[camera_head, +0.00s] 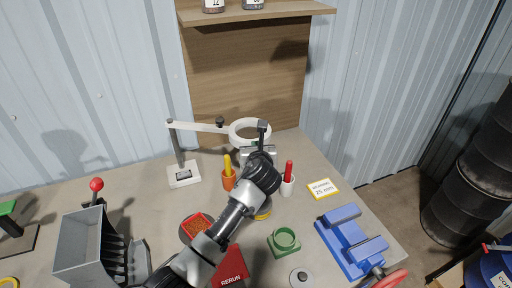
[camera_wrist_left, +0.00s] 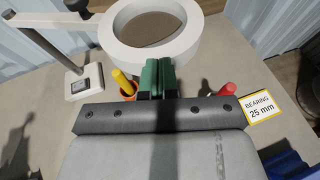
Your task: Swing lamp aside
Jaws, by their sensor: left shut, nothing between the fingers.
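The lamp has a white base (camera_head: 184,179) with a small dark display, a grey post, a pale arm (camera_head: 200,127) with a dark knob, and a white ring head (camera_head: 235,137). The ring head (camera_wrist_left: 185,49) fills the top middle of the left wrist view, and the base (camera_wrist_left: 84,87) is at its left. My left gripper (camera_head: 262,127) is at the right front side of the ring head. Its green fingers (camera_wrist_left: 157,76) are shut with nothing between them, and overlap the ring's near rim in the picture. I cannot tell whether they touch it. My right gripper is not in view.
An orange cup (camera_head: 228,183) with a yellow tool and a white cup (camera_head: 287,188) with a red tool flank my left wrist. A "25 mm" card (camera_head: 323,189), a blue vise (camera_head: 347,240) and a green block (camera_head: 284,243) are right. A grey bin (camera_head: 80,245) is left.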

